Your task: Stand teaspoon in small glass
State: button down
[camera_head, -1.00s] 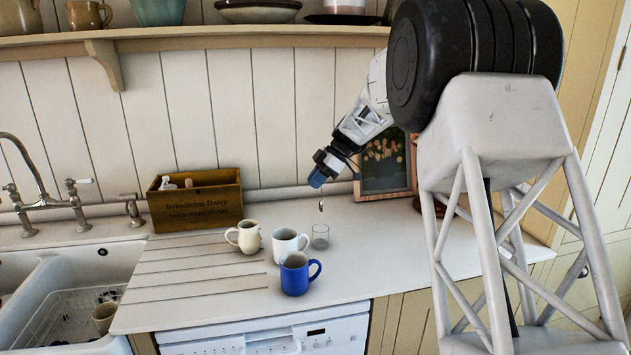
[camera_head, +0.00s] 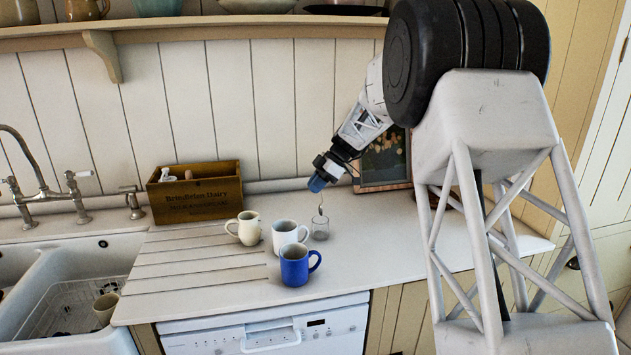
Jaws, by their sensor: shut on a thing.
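The small clear glass (camera_head: 320,232) stands upright on the worktop, just right of the white mug (camera_head: 287,233). My gripper (camera_head: 317,185), with a blue end, is above the glass and tilted down to the left. It is shut on the teaspoon (camera_head: 321,208), which hangs below it, roughly upright. The teaspoon's lower end is at about the height of the glass's rim in the picture. I cannot tell whether it is inside the rim or just above or behind it. The gripped end of the teaspoon is hidden by the gripper.
A cream mug (camera_head: 247,229) and a blue mug (camera_head: 296,266) stand left of and in front of the glass. A wooden box (camera_head: 196,194) is at the back left and a framed picture (camera_head: 385,160) leans behind. The sink (camera_head: 70,290) is at left. The worktop right of the glass is clear.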

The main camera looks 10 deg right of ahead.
notch_tip(320, 180, down, 6)
jog(key=shift+f, duration=0.2)
dwell(0.8)
jog(key=shift+f, duration=0.1)
jog(key=c, duration=1.1)
grip_release()
jog(key=shift+c, duration=0.2)
jog(key=v, duration=0.8)
dwell(0.4)
